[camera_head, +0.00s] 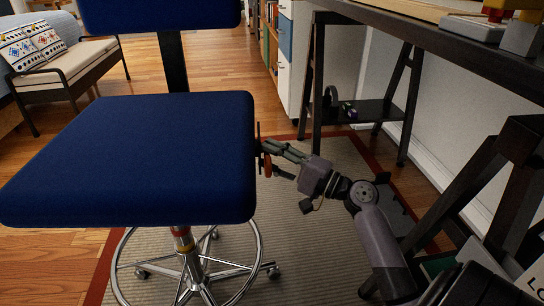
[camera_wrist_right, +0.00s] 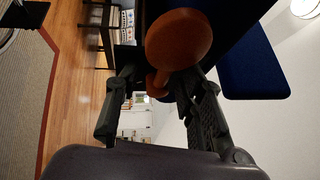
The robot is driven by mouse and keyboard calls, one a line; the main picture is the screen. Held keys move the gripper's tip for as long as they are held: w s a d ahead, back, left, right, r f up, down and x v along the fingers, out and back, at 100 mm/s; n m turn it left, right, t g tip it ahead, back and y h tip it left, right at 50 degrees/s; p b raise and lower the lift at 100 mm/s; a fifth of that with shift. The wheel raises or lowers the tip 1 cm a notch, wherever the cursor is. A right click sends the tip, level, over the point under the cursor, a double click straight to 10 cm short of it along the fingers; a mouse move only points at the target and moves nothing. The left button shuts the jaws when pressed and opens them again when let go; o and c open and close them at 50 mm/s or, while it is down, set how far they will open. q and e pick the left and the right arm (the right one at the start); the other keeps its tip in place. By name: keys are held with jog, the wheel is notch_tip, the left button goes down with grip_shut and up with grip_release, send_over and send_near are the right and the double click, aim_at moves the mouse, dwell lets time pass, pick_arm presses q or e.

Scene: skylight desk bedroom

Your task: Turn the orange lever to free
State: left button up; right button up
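The blue chair (camera_head: 140,155) stands in the left half of the head view. An orange lever (camera_head: 267,166) sticks out at the right side of its seat. My right gripper (camera_head: 275,160) reaches it from the right, with its fingers apart around the lever. In the right wrist view, the lever's round orange end (camera_wrist_right: 180,38) is large near the top, with a smaller orange part below it. The fingers of my right gripper (camera_wrist_right: 157,82) stand to either side of it. Whether a finger touches the lever I cannot tell. My left gripper is not in view.
A dark desk (camera_head: 440,50) with trestle legs stands at the right, close to my right arm. The chair's wheeled base (camera_head: 235,270) rests on a rug (camera_head: 310,250). A cushioned bench (camera_head: 70,65) is at the back left, with open wooden floor before it.

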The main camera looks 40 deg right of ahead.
jog(key=shift+o, duration=0.9)
jog(key=shift+d, duration=0.1)
jog(key=v, duration=1.2)
jog(key=shift+s, duration=0.1)
